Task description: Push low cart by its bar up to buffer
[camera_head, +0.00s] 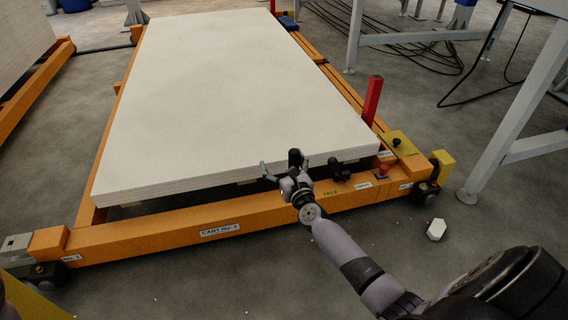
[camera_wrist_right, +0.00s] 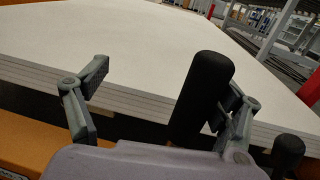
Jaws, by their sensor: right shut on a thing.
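The low cart (camera_head: 165,238) is an orange frame labelled "CART No. 1". It carries a stack of pale boards (camera_head: 220,90), whose layered edge also shows in the wrist view (camera_wrist_right: 130,103). My right gripper (camera_head: 298,168) is at the cart's near crossbar, right of its middle. It is shut on an upright black grip (camera_wrist_right: 203,95), which stands between its grey fingers in the wrist view. A second, shorter black knob (camera_wrist_right: 288,150) stands to the right. My left gripper is not in view. I cannot make out which thing is the buffer.
A red post (camera_head: 372,100) stands at the cart's right side. A grey metal frame (camera_head: 515,110) stands to the right, with black cables (camera_head: 425,55) on the floor behind. A small white block (camera_head: 436,229) lies near the right wheel. Another loaded orange cart (camera_head: 35,85) is at the left.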

